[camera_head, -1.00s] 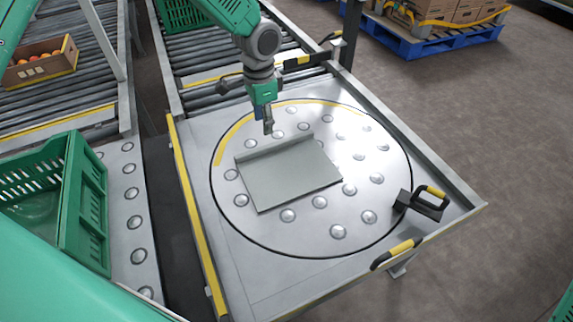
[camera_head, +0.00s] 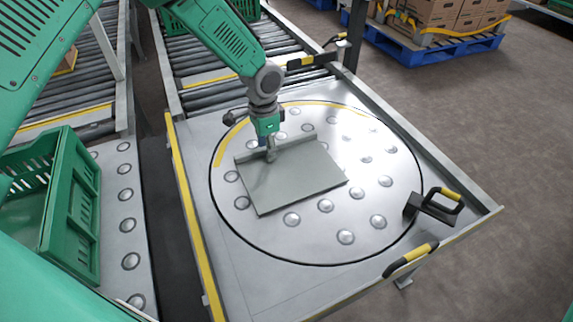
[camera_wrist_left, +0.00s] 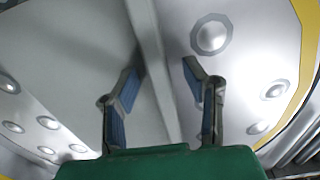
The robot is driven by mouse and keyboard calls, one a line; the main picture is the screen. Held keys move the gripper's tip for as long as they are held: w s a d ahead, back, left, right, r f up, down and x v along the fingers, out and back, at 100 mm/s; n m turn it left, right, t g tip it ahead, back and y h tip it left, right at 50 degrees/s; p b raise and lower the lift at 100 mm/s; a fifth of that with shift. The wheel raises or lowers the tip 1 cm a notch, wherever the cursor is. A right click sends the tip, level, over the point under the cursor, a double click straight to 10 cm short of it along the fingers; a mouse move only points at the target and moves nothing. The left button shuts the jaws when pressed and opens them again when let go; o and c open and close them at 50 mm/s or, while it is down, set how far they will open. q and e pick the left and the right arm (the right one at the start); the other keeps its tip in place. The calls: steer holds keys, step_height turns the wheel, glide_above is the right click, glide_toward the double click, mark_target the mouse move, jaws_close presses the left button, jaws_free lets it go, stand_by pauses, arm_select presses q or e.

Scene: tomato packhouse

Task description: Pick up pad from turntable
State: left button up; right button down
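The pad (camera_head: 300,178) is a flat grey plate with a raised lip along its far edge. It lies on the round turntable (camera_head: 345,215), which is set with metal balls. My left gripper (camera_head: 270,156) points down at the lip, near its left-middle part. In the left wrist view, the gripper (camera_wrist_left: 163,72) has its two fingers apart. The lip (camera_wrist_left: 150,40) of the pad runs between them, with gaps visible on both sides. Whether the fingertips touch the plate is unclear. My right gripper is not in view.
A black fixture with a yellow-topped handle (camera_head: 438,204) stands at the turntable's right. Another yellow-and-black handle (camera_head: 410,259) sits on the front edge. A green crate (camera_head: 82,210) is at left. Roller conveyors (camera_head: 215,62) lie behind. A blue pallet (camera_head: 425,48) holds cartons.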

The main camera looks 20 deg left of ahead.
arm_select(q)
steer(key=shift+d, duration=0.1)
jaws_close()
steer(key=shift+d, duration=0.15)
steer(key=shift+r, duration=0.1)
